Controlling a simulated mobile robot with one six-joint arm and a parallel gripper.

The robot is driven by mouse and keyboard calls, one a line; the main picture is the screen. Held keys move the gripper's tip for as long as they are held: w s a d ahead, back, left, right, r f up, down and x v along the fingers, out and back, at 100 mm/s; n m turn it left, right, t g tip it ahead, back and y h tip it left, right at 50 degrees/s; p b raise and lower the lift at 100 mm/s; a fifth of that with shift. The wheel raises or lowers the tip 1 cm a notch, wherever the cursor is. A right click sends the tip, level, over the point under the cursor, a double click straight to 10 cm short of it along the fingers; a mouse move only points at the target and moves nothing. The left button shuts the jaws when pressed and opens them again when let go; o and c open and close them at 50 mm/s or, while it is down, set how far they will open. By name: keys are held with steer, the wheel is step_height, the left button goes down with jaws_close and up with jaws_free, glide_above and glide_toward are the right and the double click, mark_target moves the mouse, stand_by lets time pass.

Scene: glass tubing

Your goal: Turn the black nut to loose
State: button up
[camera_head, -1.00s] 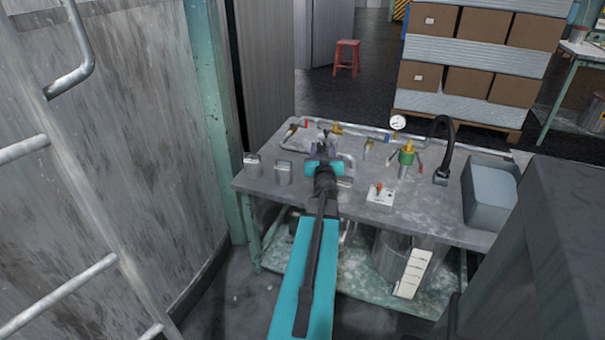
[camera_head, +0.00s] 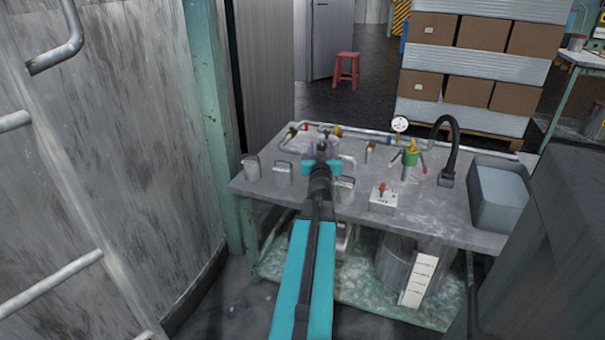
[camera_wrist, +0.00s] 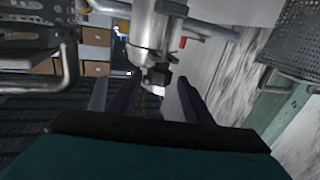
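The black nut (camera_wrist: 159,78) shows in the wrist view as a small dark block at the lower end of a pale vertical fitting (camera_wrist: 157,32). My gripper (camera_wrist: 158,84) is open, with one dark finger to the left of the nut and one to the right. Gaps show between the nut and both fingers, and I cannot tell how far the nut is from the fingertips in depth. In the head view my gripper (camera_head: 322,145) is over the back of the grey worktable (camera_head: 300,200), and my arm hides the nut.
A pipe with a gauge (camera_head: 400,124) runs along the table's back.

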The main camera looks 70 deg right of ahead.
steer(key=shift+w+f+m+g+b, duration=0.2)
steer(key=shift+f+m+g+b, duration=0.35)
steer(key=shift+b, duration=2.7)
steer(key=g+b, duration=0.1)
steer(key=b, duration=0.5)
steer(key=shift+a+r+m+g+h, duration=0.15)
steer(key=shift+r+m+g+h, duration=0.05)
steer(key=shift+m+g+h, duration=0.15)
steer(key=g+b, duration=0.1)
steer(key=b, duration=0.1)
steer(key=m+g+b, duration=0.1)
steer(key=b, duration=0.2)
steer(key=shift+w+m+b, duration=0.2)
steer(key=shift+m+b, duration=0.1)
steer(key=shift+b, duration=0.05)
steer(key=shift+a+r+m+g+b, duration=0.15)
steer(key=shift+m+g+b, duration=0.45)
steer(key=shift+g+b, duration=0.45)
steer(key=shift+a+r, duration=0.15)
steer(key=shift+a, duration=0.15)
steer(key=a, duration=1.1)
steer(key=shift+w, duration=0.2)
steer(key=a+b, duration=0.1)
steer(key=b, duration=0.1)
steer(key=shift+b, duration=0.35)
